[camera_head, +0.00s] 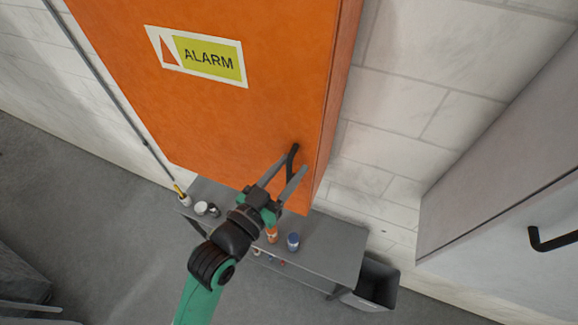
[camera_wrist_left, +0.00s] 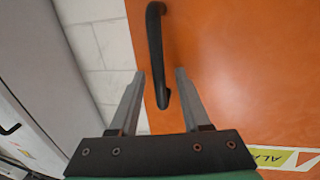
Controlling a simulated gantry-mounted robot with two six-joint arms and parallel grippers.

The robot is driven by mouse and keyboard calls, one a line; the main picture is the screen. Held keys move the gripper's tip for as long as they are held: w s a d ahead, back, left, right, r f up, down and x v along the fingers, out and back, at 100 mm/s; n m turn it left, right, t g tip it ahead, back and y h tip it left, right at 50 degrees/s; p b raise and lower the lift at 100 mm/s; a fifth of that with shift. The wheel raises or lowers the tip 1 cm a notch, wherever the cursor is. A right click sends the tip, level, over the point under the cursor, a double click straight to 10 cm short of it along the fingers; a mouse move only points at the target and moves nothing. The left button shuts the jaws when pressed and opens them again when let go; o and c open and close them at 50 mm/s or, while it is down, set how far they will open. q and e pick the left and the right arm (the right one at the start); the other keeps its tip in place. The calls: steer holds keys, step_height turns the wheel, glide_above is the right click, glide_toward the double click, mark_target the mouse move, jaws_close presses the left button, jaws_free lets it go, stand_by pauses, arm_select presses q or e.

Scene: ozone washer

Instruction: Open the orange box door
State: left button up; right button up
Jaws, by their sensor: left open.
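The orange box (camera_head: 215,110) hangs on the wall with its front door flat and shut, as far as I can see. A black bar handle (camera_head: 293,152) sits near the door's lower right edge; it also shows in the left wrist view (camera_wrist_left: 154,35). My left gripper (camera_head: 295,163) is open at the handle. In the left wrist view its fingertips (camera_wrist_left: 159,73) lie on either side of the handle's lower part, with gaps visible. I cannot tell how deep the handle is between them. My right gripper is not in view.
A grey bench (camera_head: 335,240) with cans, including a blue one (camera_head: 293,241), stands below the box. A dark bin (camera_head: 376,284) stands beside it. A grey cabinet (camera_head: 500,200) with a black handle (camera_head: 553,240) is at the right. A pipe (camera_head: 100,90) runs along the left wall.

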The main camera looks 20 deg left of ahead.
arm_select(q)
jaws_close()
stand_by(1.4)
